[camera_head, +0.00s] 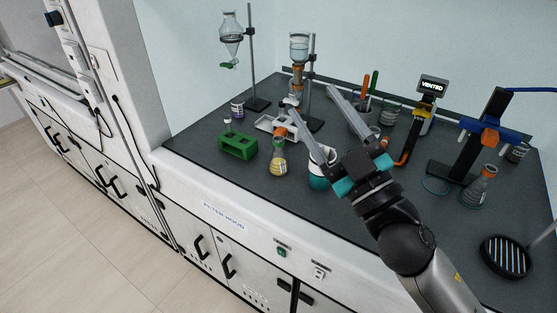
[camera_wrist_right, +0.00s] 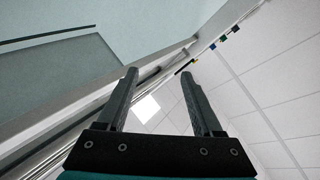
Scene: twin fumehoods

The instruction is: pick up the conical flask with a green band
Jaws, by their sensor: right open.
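A conical flask (camera_head: 279,160) with an orange top and yellow contents stands near the front of the dark bench. Another conical flask (camera_head: 478,188) with an orange top stands at the right, with teal near its base. My right gripper (camera_head: 312,98) reaches over the bench, fingers apart, pointing up and to the left. It is empty and above the bench, right of the yellow flask. In the right wrist view the open fingers (camera_wrist_right: 165,82) have only wall and ceiling behind them. My left gripper is not in view.
A green rack (camera_head: 237,147) is at the left. Glassware stands (camera_head: 252,60) rise at the back. A black stand (camera_head: 488,135) and a round striped dish (camera_head: 505,257) are at the right. The front bench between them is fairly clear.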

